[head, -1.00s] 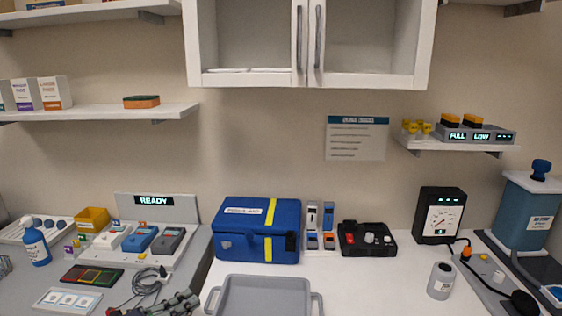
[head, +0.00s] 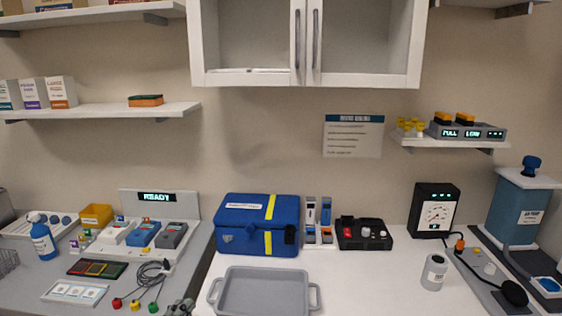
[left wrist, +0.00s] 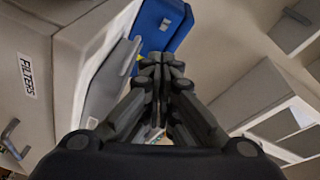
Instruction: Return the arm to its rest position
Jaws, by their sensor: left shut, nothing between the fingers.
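My left gripper (head: 180,308) shows only at the bottom edge of the head view, below the coiled cable with red, yellow and green ends. In the left wrist view the left gripper (left wrist: 160,65) is shut with its dark fingers together and nothing between them. Behind it in that view are a cabinet front with a FILTERS label (left wrist: 28,75) and a blue case (left wrist: 165,25). My right gripper is not in view.
A grey tray (head: 222,298) lies on the white counter in front of the blue bag (head: 257,240). The coiled cable (head: 150,275) lies on the grey counter at left. A spray bottle (head: 42,240), gauge box (head: 434,210) and grey canister (head: 434,272) stand nearby.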

